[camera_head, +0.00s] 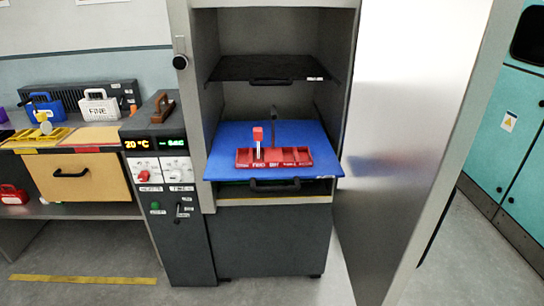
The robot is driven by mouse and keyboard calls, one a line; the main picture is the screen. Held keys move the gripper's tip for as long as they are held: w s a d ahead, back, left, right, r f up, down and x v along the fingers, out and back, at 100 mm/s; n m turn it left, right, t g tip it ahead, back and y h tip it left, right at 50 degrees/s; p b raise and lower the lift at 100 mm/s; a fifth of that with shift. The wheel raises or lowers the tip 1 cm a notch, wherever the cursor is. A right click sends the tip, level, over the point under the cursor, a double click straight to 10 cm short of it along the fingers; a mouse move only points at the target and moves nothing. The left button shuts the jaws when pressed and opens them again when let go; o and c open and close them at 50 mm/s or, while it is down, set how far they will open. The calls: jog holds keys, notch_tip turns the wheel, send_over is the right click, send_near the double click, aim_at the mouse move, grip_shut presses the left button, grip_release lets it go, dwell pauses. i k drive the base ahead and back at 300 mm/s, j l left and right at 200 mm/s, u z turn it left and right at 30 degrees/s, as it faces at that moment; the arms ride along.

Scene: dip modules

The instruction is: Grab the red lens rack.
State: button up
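A long, low red rack (295,159) sits on a blue pull-out shelf (225,171) inside an open cabinet near the middle of the view. White lettering runs along its front, too small to read fully. A white upright piece with a red top (258,141) stands at the rack's left part. A thin dark upright with a bent top (273,128) rises at its middle; I cannot tell whether it belongs to the rack. My gripper is not in view.
The cabinet door (409,130) stands open on the right. A black shelf (270,67) hangs above the rack. A black handle (274,186) is on the blue shelf's front. A control panel (165,160) stands left, beside a bench with several cases. Floor in front is mostly clear.

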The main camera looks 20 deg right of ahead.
aim_at(273, 158)
jog(key=i+l+u, duration=0.25)
jog(key=i+l, duration=0.15)
jog(key=i, duration=0.3)
jog(key=i+l+u, duration=0.25)
jog(key=i+l, duration=0.3)
jog(key=i, duration=0.1)
